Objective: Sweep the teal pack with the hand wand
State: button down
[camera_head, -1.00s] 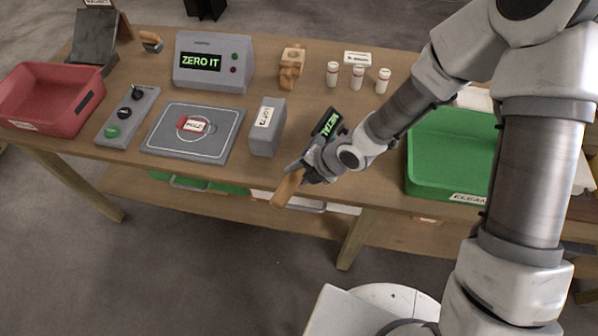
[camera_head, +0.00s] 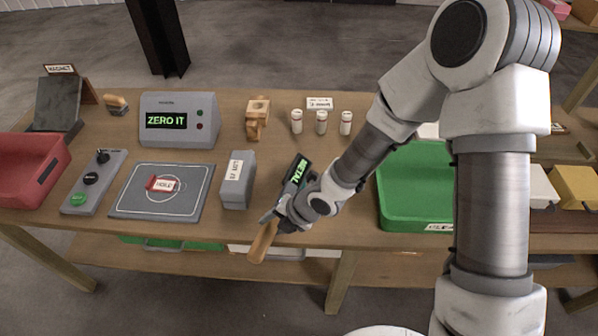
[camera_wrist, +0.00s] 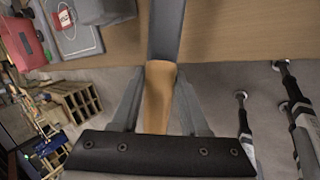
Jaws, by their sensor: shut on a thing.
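My gripper (camera_wrist: 158,105) is shut on the tan handle (camera_wrist: 158,88) of the hand wand. In the head view the wand's dark head (camera_head: 297,172) carries a lit green word that looks like METAL, and its handle (camera_head: 262,242) points toward the front. My gripper (camera_head: 286,221) holds it by the table's front edge, between a grey labelled block and a green tray. In the wrist view the wand's grey shaft (camera_wrist: 167,30) runs up over the table. I cannot make out a teal pack in either view.
A grey block (camera_head: 237,180) stands left of the wand. A grey plate (camera_head: 130,205) bears a red HOLD tag (camera_head: 161,184). A display box (camera_head: 203,107) reads ZERO IT. White bottles (camera_head: 322,122) stand behind. A green tray (camera_head: 388,218) is right; a red bin (camera_head: 52,160) is far left.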

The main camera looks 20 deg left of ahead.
dwell(0.3)
notch_tip(320, 180, up, 6)
jog(key=p, duration=0.4)
jog(key=shift+r+p, duration=0.1)
jog(key=shift+p, duration=0.3)
jog(key=shift+a, duration=0.1)
